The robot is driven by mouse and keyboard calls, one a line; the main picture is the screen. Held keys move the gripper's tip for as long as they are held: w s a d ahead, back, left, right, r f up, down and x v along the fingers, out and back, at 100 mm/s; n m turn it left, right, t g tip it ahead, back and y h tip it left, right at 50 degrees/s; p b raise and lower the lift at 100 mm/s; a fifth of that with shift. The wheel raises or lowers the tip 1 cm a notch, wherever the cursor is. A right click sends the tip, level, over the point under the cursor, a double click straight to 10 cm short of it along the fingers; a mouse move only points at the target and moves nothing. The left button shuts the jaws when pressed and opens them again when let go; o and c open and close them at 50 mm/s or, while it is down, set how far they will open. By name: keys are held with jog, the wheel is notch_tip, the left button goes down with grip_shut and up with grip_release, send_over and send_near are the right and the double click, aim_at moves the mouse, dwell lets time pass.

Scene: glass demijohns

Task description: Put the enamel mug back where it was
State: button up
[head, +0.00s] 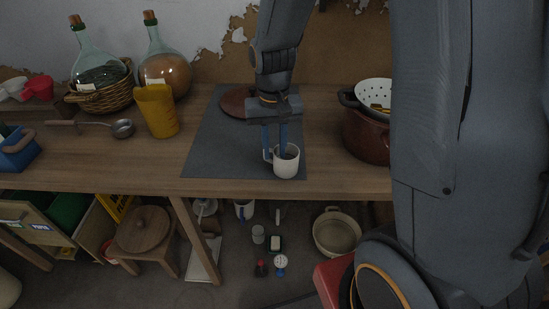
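The white enamel mug (287,165) is upright at the front edge of the dark grey mat (215,150), with its handle on the left side. I cannot tell whether its base touches the mat. My gripper (276,150) points down over the mug from behind, its two blue fingers apart with a gap between them. The left finger comes down by the handle. The right finger comes down at the mug's rim, and its tip is hidden in or behind the mug. Contact between the fingers and the mug is not clear.
A brown round board (237,102) lies behind the gripper on the mat. A brown pot (365,138) with a white colander (374,92) is right. The mat's left part is clear.

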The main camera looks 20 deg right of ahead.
notch_tip(320, 180, up, 8)
jog(key=shift+f+b, duration=0.2)
jog(key=shift+b, duration=0.4)
jog(key=s+d+f+n, duration=0.1)
jog(key=s+f, duration=0.1)
jog(key=s, duration=0.3)
jog(key=s+d+f+n+t, duration=0.1)
jog(key=s+d+f, duration=0.1)
jog(key=s, duration=0.3)
jog(key=shift+f, duration=0.55)
